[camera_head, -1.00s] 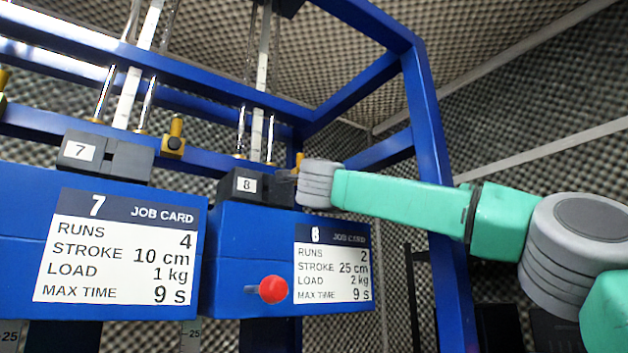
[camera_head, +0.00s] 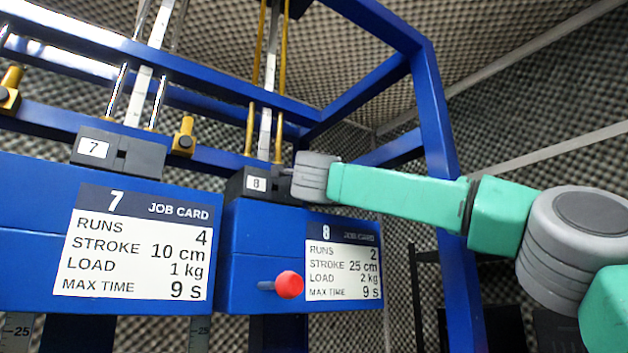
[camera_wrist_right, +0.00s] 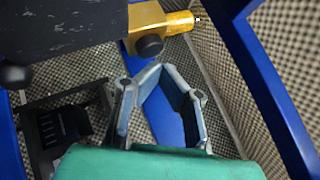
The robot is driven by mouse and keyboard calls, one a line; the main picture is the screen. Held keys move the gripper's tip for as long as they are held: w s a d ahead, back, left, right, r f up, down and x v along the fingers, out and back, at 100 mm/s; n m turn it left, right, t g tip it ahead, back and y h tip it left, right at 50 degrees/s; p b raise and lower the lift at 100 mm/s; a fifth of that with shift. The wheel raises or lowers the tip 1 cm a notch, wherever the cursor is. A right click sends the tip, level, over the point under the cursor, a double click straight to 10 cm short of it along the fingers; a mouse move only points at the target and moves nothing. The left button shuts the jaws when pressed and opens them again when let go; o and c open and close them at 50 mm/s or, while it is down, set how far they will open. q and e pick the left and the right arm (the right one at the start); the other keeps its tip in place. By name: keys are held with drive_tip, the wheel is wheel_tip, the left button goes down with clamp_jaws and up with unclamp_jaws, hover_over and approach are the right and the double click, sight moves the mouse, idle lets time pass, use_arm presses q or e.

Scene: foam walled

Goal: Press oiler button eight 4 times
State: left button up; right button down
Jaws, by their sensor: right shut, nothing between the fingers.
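The brass oiler (camera_wrist_right: 172,24) of station eight, with a dark round knob (camera_wrist_right: 148,46) on it, shows at the top of the right wrist view. It is hidden in the head view, behind my right wrist. My right gripper (camera_wrist_right: 150,76) is shut and empty, below the oiler in the wrist view. Whether it touches the knob cannot be told. In the head view the right gripper (camera_head: 286,181) is mostly hidden, next to the black block marked 8 (camera_head: 256,184). My left gripper is in neither current view.
The blue station eight box (camera_head: 245,240) carries a job card (camera_head: 343,270) and a red knob (camera_head: 290,284). Station seven, with its own brass oiler (camera_head: 183,136), stands to the left. A blue frame post (camera_head: 440,130) rises behind my right arm.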

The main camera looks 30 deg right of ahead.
drive_tip(key=s+b, duration=0.2)
drive_tip(key=s, duration=0.1)
drive_tip(key=s+b, duration=0.1)
drive_tip(key=s, duration=0.1)
drive_tip(key=shift+s+a+r, duration=0.1)
drive_tip(key=shift+s+a, duration=0.15)
idle(0.5)
drive_tip(key=shift+d, duration=0.45)
drive_tip(key=shift+a, duration=0.25)
idle(0.3)
drive_tip(key=shift+d, duration=0.1)
idle(0.3)
